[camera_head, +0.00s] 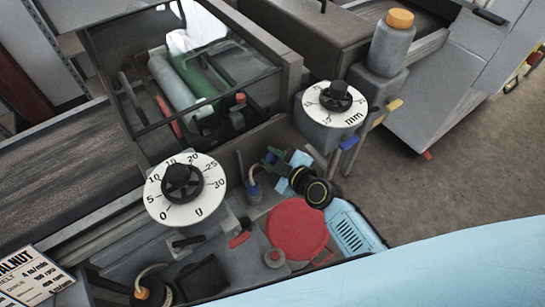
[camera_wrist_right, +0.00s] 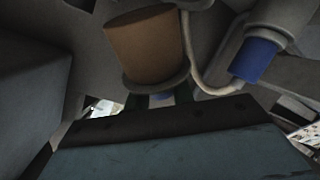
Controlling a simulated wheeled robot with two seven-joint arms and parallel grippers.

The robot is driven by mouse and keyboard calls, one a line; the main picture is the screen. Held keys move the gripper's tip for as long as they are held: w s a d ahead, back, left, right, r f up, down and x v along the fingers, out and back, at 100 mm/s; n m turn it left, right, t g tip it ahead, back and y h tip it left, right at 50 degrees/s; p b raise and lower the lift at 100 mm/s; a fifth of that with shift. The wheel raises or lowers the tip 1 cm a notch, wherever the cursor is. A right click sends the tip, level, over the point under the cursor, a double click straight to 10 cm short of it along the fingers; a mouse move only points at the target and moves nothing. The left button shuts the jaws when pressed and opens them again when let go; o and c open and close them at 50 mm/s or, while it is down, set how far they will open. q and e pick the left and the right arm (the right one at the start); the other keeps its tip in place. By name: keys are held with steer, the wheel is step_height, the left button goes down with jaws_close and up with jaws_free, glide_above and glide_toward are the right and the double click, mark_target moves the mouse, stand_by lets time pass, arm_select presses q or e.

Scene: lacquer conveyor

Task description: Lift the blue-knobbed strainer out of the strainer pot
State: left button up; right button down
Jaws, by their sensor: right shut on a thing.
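My right gripper (camera_head: 268,162) reaches in over the middle of the machine in the head view, its light blue parts and black, gold-ringed wrist to its right. The strainer's body and the strainer pot are hidden behind the palm and wrist, so I cannot tell how far the strainer is in or out of the pot. My left gripper is not in view.
Two white dials (camera_head: 187,190) (camera_head: 350,112) stand either side of the gripper. A red disc (camera_head: 297,229) lies below it. A glazed box (camera_head: 195,90) with rollers stands behind. A grey bottle with an orange cap (camera_head: 392,42) is at the upper right. Bare floor (camera_head: 440,160) lies right.

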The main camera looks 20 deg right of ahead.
steer(key=shift+r, duration=0.15)
steer(key=shift+r+p, duration=1.5)
steer(key=shift+r, duration=0.05)
steer(key=shift+f, duration=0.1)
